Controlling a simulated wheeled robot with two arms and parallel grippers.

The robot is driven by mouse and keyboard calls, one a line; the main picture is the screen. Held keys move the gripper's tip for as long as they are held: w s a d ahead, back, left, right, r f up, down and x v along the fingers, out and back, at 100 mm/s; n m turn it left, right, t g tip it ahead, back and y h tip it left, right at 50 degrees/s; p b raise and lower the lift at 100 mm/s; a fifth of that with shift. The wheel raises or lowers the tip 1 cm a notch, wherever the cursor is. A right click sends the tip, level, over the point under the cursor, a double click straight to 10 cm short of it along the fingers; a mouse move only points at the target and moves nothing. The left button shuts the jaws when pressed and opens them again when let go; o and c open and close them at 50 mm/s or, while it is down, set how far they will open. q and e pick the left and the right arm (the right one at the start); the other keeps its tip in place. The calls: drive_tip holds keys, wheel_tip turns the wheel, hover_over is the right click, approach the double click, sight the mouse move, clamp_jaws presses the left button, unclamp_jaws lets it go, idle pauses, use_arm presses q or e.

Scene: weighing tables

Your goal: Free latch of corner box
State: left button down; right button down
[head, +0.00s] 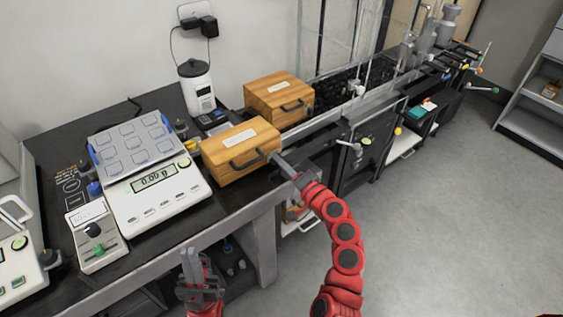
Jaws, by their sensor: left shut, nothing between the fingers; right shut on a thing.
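Two wooden boxes with white labels and dark handles sit at the right end of the dark table. The nearer wooden box (222,151) is at the table's front corner, with its lid down. The other wooden box (268,97) stands behind it. My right gripper (277,159) is shut at the right end of the nearer box's front, by its dark handle (247,160). The fingertips hide the exact part they hold, so I cannot tell latch from handle end. My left gripper (190,258) is shut and empty, low in front of the table, apart from the boxes.
A white scale (155,198) reading 0.00 g stands left of the nearer box. A small control unit (95,235) is beside it. A white canister (196,88) stands behind. A glass-sided bench (340,90) runs along the right. The floor (450,220) at right is clear.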

drive_tip(key=m+p, duration=0.1)
drive_tip(key=m, duration=0.3)
drive_tip(key=shift+d+m, duration=0.1)
drive_tip(key=shift+m, duration=0.3)
idle(0.4)
drive_tip(key=c, duration=0.8)
unclamp_jaws()
drive_tip(key=shift+f, duration=0.1)
drive_tip(key=shift+c, duration=0.2)
drive_tip(key=b+v, duration=0.2)
drive_tip(key=v, duration=1.5)
drive_tip(key=shift+d, duration=0.1)
